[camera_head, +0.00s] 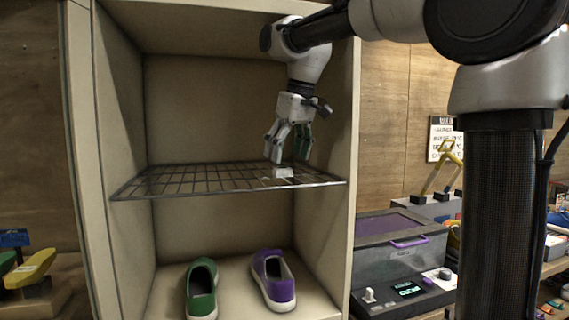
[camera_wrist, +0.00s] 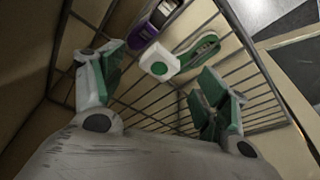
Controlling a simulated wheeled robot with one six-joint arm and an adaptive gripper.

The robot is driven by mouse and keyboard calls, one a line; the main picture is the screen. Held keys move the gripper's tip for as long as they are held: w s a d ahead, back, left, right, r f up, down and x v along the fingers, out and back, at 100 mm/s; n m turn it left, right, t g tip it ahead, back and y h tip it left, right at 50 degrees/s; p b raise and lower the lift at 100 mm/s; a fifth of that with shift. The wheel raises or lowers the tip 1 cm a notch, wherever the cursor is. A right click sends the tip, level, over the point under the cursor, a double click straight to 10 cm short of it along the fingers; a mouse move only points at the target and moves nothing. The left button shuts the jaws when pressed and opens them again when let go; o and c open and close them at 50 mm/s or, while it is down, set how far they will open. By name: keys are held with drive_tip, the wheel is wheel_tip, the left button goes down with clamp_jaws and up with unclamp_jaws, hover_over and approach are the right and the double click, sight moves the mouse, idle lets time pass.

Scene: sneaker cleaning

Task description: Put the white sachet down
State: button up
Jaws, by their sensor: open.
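The white sachet (camera_head: 283,172) rests on the wire rack (camera_head: 190,183), toward its right side. In the wrist view the sachet (camera_wrist: 159,57) shows a green round mark on its face. My gripper (camera_head: 288,160) is open just above the sachet, with its fingers spread to either side. In the wrist view my gripper (camera_wrist: 160,64) has green-padded fingertips apart, and the sachet lies between and beyond them, with a visible gap on both sides.
The rack spans an open cabinet (camera_head: 87,130) with close side walls. Below it stand a green shoe (camera_head: 201,290) and a purple shoe (camera_head: 273,280). A clear-sided box with a purple lid (camera_head: 390,226) stands outside at right. The rack's left part is bare.

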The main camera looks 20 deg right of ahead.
drive_tip(key=s+d, duration=0.5)
drive_tip(key=s, duration=0.6)
drive_tip(key=s+d+f+m, duration=0.2)
drive_tip(key=s+d+f, duration=0.2)
drive_tip(key=s+f, duration=0.3)
drive_tip(key=s+d+f+m+t+h, duration=0.1)
drive_tip(key=s+d+f+m, duration=0.2)
drive_tip(key=s+f, duration=0.4)
wheel_tip(320, 180, down, 4)
drive_tip(key=shift+d+f+t, duration=0.1)
drive_tip(key=shift+d+t, duration=0.2)
drive_tip(key=shift+d, duration=0.6)
drive_tip(key=shift+s, duration=0.1)
